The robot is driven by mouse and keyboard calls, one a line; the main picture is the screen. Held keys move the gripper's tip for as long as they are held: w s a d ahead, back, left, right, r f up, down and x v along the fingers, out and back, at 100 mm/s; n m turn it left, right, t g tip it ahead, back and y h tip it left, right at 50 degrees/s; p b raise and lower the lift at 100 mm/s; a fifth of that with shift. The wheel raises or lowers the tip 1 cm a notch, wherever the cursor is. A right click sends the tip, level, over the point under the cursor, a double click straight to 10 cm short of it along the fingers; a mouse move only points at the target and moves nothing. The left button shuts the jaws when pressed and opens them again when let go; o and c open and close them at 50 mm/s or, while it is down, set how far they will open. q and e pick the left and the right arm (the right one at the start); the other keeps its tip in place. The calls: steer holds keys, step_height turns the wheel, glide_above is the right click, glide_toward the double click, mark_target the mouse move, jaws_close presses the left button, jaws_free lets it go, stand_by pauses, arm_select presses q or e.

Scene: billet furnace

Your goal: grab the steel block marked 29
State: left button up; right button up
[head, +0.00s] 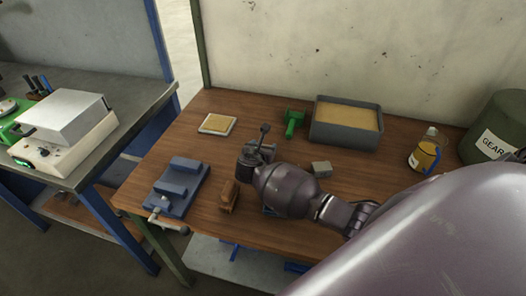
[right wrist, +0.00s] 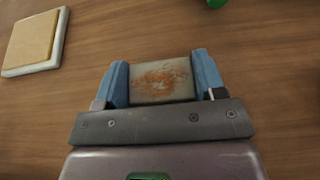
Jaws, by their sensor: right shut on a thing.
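My right gripper (right wrist: 162,82) is shut on a grey steel block (right wrist: 161,80) with an orange-brown rusty patch on its face. The block sits between the two blue fingers, over the brown wooden table. I see no number on this face. In the head view my right gripper (head: 256,154) is over the middle of the table, and the held block is hard to make out there. A second grey block (head: 321,168) lies on the table right of my gripper; no marking on it is readable. My left gripper is not in view.
On the wooden table (head: 185,140) are a blue vise (head: 179,187), a brown object (head: 229,196), a yellow-topped white pad (head: 217,124), a green tool (head: 293,122), a grey sand-filled tray (head: 343,138) and a yellow bottle (head: 426,156). A green drum (head: 497,128) stands at right.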

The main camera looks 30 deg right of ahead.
steer(key=c, duration=0.5)
